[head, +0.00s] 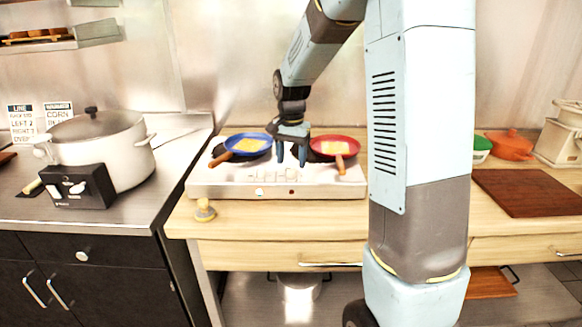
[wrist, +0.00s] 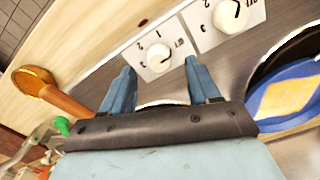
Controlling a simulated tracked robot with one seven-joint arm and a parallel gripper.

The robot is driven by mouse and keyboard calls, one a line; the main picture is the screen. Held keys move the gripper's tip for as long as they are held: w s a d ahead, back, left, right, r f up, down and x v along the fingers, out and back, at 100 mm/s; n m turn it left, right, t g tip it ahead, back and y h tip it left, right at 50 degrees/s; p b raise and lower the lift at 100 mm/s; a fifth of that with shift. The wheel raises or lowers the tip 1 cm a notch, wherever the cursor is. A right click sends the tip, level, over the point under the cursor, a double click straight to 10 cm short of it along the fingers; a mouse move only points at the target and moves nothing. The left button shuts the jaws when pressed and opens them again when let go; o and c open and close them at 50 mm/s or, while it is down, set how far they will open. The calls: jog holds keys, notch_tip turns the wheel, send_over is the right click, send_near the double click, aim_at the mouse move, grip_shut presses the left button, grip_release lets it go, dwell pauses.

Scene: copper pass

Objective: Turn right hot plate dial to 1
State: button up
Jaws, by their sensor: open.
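The white hot plate (head: 330,190) stands on the wooden counter with a blue pan (head: 262,138) on its left and a red pan (head: 352,142) on its right. My gripper (head: 290,160) points down between the pans, open and empty. In the wrist view the sides are swapped. There the right dial (wrist: 158,54) sits on a white numbered panel just beyond and between my open fingertips (wrist: 160,75), apart from them. Its dark mark seems to point to the lower right; the number it marks is unclear. The other dial (wrist: 230,15) is at the upper right.
The brown pan handle (wrist: 68,101) is beside my left finger in the wrist view, and the blue pan (wrist: 265,125) is at the right. A pot (head: 110,160) stands far left. A small yellow object (head: 204,211) is on the counter's front left. A brown board (head: 525,192) lies right.

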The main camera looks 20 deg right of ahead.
aim_at(291, 168)
jog(key=shift+f, duration=1.6)
jog(key=shift+c, duration=0.2)
jog(key=shift+a, duration=0.1)
jog(key=c, duration=1)
jog(key=shift+n, duration=0.3)
jog(key=n, duration=0.5)
jog(key=shift+n, duration=0.3)
jog(key=n, duration=0.5)
jog(key=shift+n, duration=0.4)
